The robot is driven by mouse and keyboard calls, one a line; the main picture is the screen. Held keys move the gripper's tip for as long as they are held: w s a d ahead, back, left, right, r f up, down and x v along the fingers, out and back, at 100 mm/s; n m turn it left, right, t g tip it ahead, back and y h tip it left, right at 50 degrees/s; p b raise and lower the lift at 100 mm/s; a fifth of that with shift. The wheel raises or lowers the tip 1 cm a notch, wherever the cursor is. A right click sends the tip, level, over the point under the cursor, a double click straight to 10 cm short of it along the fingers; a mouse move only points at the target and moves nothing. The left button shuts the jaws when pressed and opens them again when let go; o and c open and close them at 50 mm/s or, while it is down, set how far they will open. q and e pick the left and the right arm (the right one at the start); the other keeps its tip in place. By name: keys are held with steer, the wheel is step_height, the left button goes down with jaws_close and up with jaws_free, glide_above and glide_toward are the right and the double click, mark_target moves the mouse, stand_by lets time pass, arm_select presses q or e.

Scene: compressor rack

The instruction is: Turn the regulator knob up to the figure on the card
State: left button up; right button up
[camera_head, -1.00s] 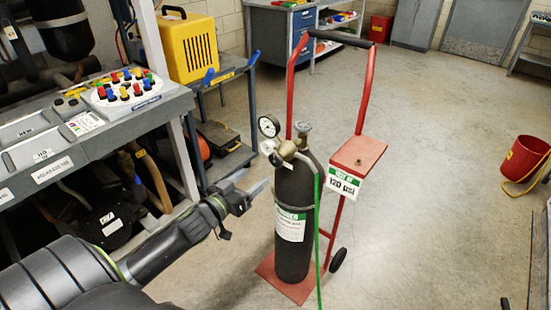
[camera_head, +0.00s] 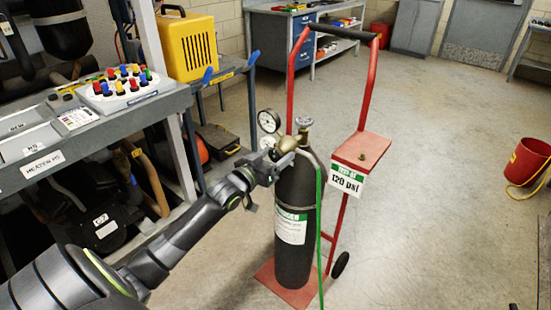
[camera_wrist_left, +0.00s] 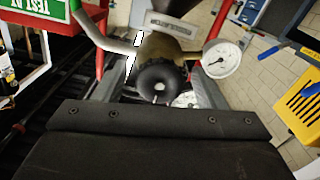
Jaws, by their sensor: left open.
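The regulator (camera_head: 287,144) is a brass body on top of a dark gas cylinder (camera_head: 294,255). Its round black knob (camera_wrist_left: 160,82) shows in the left wrist view and is hidden behind my gripper in the head view. My left gripper (camera_head: 278,162) is at the regulator. Its jaws (camera_wrist_left: 158,92) are open, one finger on each side of the knob; I cannot tell whether they touch it. The card (camera_head: 346,180) reads 120 psi. A white gauge (camera_head: 269,121) stands above the regulator and also shows in the wrist view (camera_wrist_left: 221,59); its reading is too small to tell.
The cylinder stands on a red hand truck (camera_head: 366,90) with a red shelf (camera_head: 362,149) at its right. A green hose (camera_head: 319,225) hangs down the cylinder. A grey bench (camera_head: 95,135) is at the left. The floor at the right is mostly clear.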

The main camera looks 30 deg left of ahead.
arm_select(q)
steer(key=shift+w, duration=0.1)
steer(key=shift+c, duration=0.5)
steer(key=c, duration=0.9)
steer(key=shift+m, duration=0.4)
